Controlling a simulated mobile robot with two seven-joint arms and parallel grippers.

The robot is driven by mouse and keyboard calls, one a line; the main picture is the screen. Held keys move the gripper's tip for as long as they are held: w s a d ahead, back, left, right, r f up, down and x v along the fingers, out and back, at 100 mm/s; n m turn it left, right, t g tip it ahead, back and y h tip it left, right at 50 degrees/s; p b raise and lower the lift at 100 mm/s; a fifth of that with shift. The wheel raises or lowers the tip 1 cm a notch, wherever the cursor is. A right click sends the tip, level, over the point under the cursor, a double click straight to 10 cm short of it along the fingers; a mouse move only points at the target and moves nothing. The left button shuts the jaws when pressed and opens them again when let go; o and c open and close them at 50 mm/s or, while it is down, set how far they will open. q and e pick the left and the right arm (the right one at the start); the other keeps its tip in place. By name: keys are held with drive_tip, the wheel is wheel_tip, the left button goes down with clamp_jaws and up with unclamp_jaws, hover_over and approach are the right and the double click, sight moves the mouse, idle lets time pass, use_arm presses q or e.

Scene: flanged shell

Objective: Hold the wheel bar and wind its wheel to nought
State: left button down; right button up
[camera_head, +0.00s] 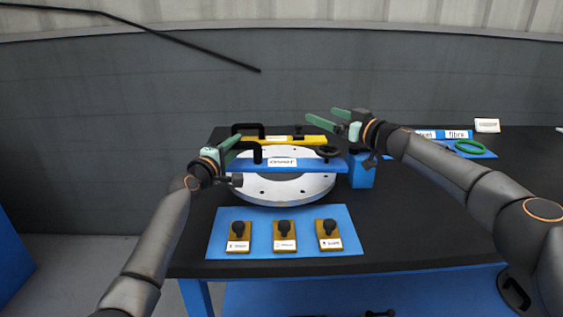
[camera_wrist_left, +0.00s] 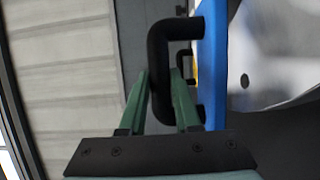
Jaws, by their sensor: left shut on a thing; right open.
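The wheel bar is a blue bar (camera_head: 305,165) with a white label, lying across a round pale flange (camera_head: 290,190). It has a black handle (camera_head: 257,150) at its left end and a black wheel (camera_head: 328,152) near its right end. The wheel's setting is too small to read. My left gripper (camera_head: 240,143) is shut on the handle; in the left wrist view the black handle (camera_wrist_left: 160,50) passes between its green fingers (camera_wrist_left: 162,80). My right gripper (camera_head: 321,114) is open and empty, above and behind the wheel.
A yellow bar (camera_head: 278,140) with a black handle lies behind the blue bar. A blue block (camera_head: 362,172) stands at the flange's right. A blue mat (camera_head: 345,225) in front carries several brown blocks with black knobs. A green ring (camera_head: 470,147) lies at the right. The table's front right is clear.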

use_arm(q)
drive_tip(key=shift+r, duration=0.25)
drive_tip(key=c, duration=0.7)
unclamp_jaws()
drive_tip(key=shift+o, duration=0.8)
drive_tip(key=shift+f, duration=0.15)
drive_tip(key=shift+s, duration=0.1)
